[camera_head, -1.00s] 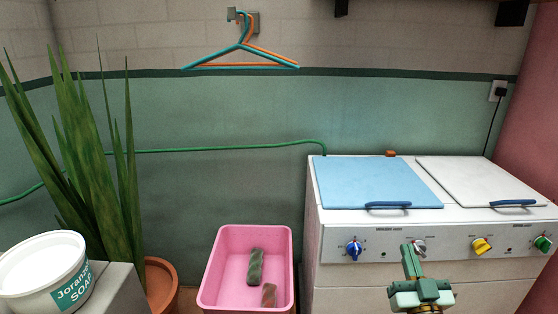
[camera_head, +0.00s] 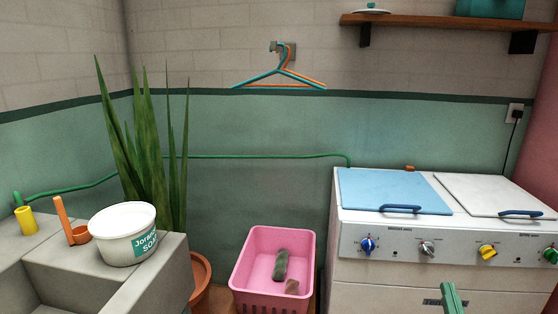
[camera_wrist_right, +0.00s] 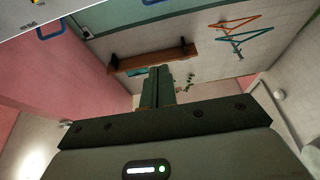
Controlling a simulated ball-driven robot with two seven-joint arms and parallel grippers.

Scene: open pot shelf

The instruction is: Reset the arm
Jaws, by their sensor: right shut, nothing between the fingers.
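My right gripper (camera_head: 452,299) shows at the bottom edge of the head view, in front of the white washing machine (camera_head: 345,278). Only its green fingertips are in frame there. In the right wrist view its fingers (camera_wrist_right: 159,86) are together with nothing held between them. The wrist view looks up past the fingers toward the wall, shelf and hangers. My left gripper is not in either view.
The machine has a blue lid (camera_head: 390,188), a white lid (camera_head: 490,194) and several knobs. A pink basket (camera_head: 301,256) holding dark items stands left of it. A potted plant (camera_head: 150,150), a soap tub (camera_head: 124,228), hangers (camera_head: 283,72) and a shelf (camera_head: 440,22) are around.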

